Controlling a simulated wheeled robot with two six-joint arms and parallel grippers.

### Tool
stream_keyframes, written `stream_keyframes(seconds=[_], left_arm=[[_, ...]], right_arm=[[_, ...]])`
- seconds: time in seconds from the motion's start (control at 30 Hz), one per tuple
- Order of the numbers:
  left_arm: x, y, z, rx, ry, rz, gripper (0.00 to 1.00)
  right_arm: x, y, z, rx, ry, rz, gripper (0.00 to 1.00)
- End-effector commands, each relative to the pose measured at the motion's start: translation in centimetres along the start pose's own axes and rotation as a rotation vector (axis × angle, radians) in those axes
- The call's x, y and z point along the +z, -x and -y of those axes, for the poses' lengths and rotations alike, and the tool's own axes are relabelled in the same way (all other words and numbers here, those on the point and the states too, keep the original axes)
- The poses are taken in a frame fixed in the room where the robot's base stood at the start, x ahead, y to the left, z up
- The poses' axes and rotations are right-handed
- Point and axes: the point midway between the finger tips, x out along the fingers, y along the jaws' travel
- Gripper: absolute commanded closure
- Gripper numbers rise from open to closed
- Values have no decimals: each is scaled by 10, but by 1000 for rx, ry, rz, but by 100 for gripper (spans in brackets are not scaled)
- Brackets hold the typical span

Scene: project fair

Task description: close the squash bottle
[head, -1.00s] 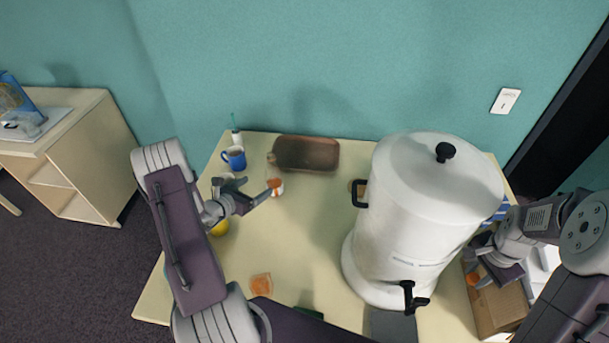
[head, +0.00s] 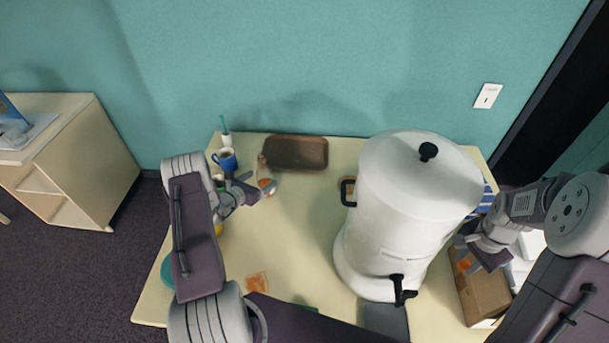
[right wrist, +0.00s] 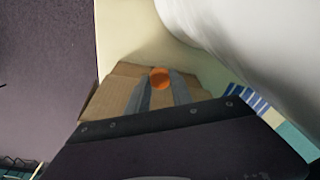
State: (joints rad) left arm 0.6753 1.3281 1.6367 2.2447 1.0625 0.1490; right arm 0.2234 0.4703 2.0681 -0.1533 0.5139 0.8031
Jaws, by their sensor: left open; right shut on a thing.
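The squash bottle (head: 264,171) is clear with orange liquid low in it. It stands upright at the back left of the table, near the brown tray. My left gripper (head: 260,184) is open beside it, its fingers partly covering the bottle's lower part; I cannot tell whether they touch it. My right gripper (head: 466,258) is at the right edge of the table, shut on a round orange cap. The cap (right wrist: 160,78) shows between the fingertips in the right wrist view, above a cardboard box. The bottle's mouth is too small to make out.
A large white urn (head: 415,210) stands between my grippers. A brown tray (head: 296,152) lies behind the bottle, and a blue mug (head: 225,160) stands left of it. A cardboard box (head: 484,296) is under my right gripper. The table's middle (head: 305,230) is clear.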

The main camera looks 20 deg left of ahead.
Motion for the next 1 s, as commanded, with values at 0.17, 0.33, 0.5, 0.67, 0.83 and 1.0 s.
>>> stream_keyframes(seconds=[0.17,0.33,0.5,0.67,0.83,1.0], left_arm=[[1,-27,0,-2,-1,1,17],[0,-37,0,0,0,1,17],[0,-36,-1,0,1,1,17],[0,-36,-1,0,0,1,31],[0,-36,-1,0,0,1,78],[1,-36,-1,0,0,1,89]], right_arm=[[-2,13,0,0,0,0,100],[-2,13,0,0,0,0,100],[-2,13,0,0,0,0,100],[-2,13,0,0,0,0,100],[-2,13,0,0,0,0,100],[-2,13,0,0,0,0,100]])
